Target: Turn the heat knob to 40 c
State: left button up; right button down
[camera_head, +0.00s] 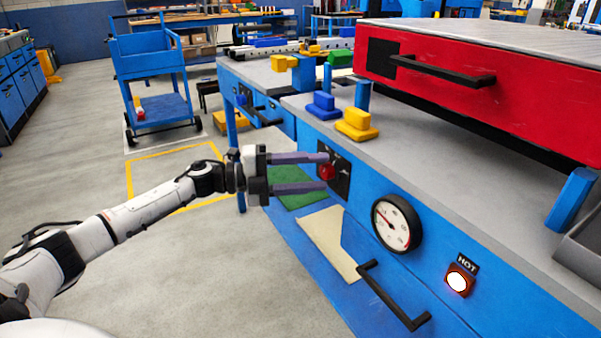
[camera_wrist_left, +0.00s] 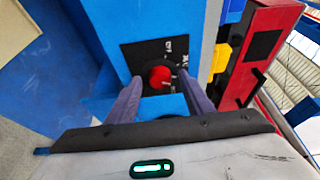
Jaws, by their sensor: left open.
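The red heat knob (camera_head: 327,171) sits on a black plate (camera_head: 343,178) on the blue front of the machine. My left gripper (camera_head: 329,173) is open, with its two purple-grey fingers pointing at the knob. In the left wrist view the knob (camera_wrist_left: 160,76) shows between and just beyond the fingertips (camera_wrist_left: 158,82). I cannot tell whether a finger touches it. Markings on the black plate (camera_wrist_left: 140,58) are too small to read. The round white gauge (camera_head: 397,223) has a red needle; its numbers are unreadable. My right gripper is not in view.
A lit button (camera_head: 460,281) under a HOT label and a black handle (camera_head: 394,296) are on the same blue front. A red press (camera_head: 530,95) with a black handle overhangs the grey worktop (camera_head: 420,150). Yellow (camera_head: 357,125) and blue (camera_head: 323,106) blocks stand on the worktop.

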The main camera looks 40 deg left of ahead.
pick_arm(q)
jog(key=p+v, duration=0.1)
jog(key=v, duration=0.9)
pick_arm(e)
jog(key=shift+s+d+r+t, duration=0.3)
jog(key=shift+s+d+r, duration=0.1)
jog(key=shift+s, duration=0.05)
pick_arm(q)
jog(key=shift+d, duration=0.1)
